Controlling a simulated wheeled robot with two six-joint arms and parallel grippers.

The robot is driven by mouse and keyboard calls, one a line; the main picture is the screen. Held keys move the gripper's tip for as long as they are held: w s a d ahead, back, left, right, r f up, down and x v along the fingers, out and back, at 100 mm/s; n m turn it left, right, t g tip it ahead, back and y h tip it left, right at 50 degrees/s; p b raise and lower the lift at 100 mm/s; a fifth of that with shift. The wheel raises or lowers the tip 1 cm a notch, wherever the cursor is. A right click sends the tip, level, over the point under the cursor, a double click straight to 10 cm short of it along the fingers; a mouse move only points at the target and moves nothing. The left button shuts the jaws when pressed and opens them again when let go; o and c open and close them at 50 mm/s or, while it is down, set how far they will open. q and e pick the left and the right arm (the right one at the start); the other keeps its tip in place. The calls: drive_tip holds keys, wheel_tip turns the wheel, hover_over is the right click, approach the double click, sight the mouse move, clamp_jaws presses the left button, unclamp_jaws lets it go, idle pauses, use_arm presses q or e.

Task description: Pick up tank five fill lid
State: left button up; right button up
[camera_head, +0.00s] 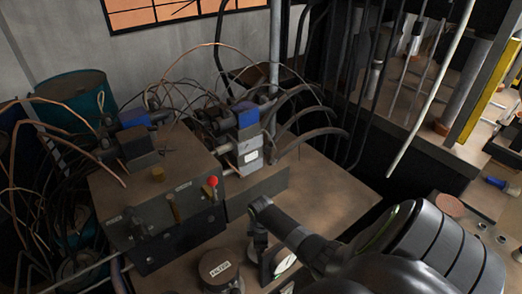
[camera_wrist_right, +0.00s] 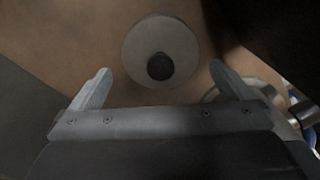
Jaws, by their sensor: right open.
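My right gripper (camera_wrist_right: 160,72) is open and empty. Its two fingertips are apart on either side of the disc's lower edge, and the disc lies ahead of and partly between them. I cannot read any label on the disc. In the head view, a round dark cap with a pale label (camera_head: 218,267) stands on the tank top at bottom centre. I cannot tell whether it is the same thing. My left gripper is not in view.
A valve block with a red knob (camera_head: 212,182) stands on the left of the brown tank top (camera_head: 325,190). Copper pipes and dark hoses (camera_head: 310,135) arch behind it. A teal drum (camera_head: 85,95) stands at the far left. The tank top right of the blocks is mostly clear.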

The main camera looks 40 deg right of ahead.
sight(251, 252)
drive_tip(key=shift+f, duration=1.55)
drive_tip(key=c, duration=0.9)
drive_tip(key=shift+r, duration=0.2)
